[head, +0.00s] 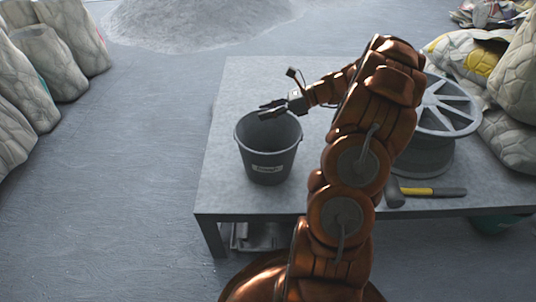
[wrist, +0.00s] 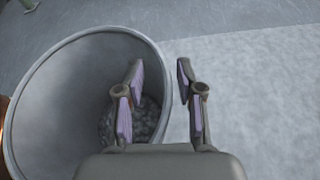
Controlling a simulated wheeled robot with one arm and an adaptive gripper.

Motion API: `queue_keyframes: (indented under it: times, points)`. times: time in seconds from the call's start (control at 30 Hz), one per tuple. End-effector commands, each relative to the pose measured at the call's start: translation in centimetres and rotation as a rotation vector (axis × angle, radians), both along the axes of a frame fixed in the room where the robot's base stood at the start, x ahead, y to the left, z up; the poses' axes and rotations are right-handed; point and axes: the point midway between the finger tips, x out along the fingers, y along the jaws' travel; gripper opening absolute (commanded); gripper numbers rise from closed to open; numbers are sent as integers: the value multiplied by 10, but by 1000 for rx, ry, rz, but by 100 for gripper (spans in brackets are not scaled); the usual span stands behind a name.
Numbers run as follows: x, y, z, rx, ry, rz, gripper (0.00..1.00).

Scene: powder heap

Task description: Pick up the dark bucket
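The dark bucket (head: 268,158) stands upright on the grey table and has a pale label on its front. In the wrist view its wide rim and inner wall (wrist: 60,100) fill the left side, with some grey lumpy material at the bottom. My gripper (head: 268,108) is at the bucket's far rim, seen from the head. In the wrist view my gripper (wrist: 160,75) is open, with one finger over the bucket's inside and the other outside it. The rim passes between the fingers. I cannot tell whether either finger touches the bucket.
The table (head: 230,90) also holds a spoked wheel-like object (head: 445,105) and a hammer (head: 430,191) with a yellow and black handle, right of my arm. Stuffed sacks (head: 50,60) stand at left, more at right. A powder heap (head: 195,20) lies behind.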

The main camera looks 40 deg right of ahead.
Motion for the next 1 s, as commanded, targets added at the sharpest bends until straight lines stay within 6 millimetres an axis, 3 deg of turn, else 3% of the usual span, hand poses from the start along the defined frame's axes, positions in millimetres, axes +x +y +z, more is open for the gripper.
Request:
queue_keyframes:
  times: [0.13, 0.47, 1.0]
  points:
    - [0, 0, 1, -1, -1, 0, 35]
    - [0, -1, 1, -1, 0, 0, 1]
    - [0, 0, 1, -1, 0, 1, 0]
